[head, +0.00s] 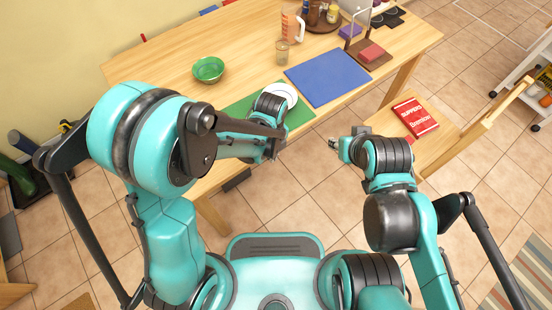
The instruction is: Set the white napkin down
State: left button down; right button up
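I cannot make out a white napkin for certain. A white round item that looks like a plate (288,92) lies on the green mat (240,112) at the table's near edge, partly hidden by my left arm. My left gripper (273,150) is by the near edge of the table, just below the mat in the picture; its fingers are mostly hidden by the arm, and I cannot see anything held in it. My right gripper (334,143) is over the floor between table and chair, with its fingers too small to judge.
The wooden table (170,65) holds a green bowl (208,70), a blue mat (328,77), a glass (282,53), an orange-marked pitcher (292,24) and a brown board with a red block (371,53). A red book (415,117) lies on a wooden chair at right.

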pick_arm(q)
jog(key=shift+w+a, duration=0.55)
jog(key=shift+w, duration=0.2)
jog(key=shift+w+a, duration=0.5)
jog(key=shift+w, duration=0.2)
jog(key=shift+s, duration=0.1)
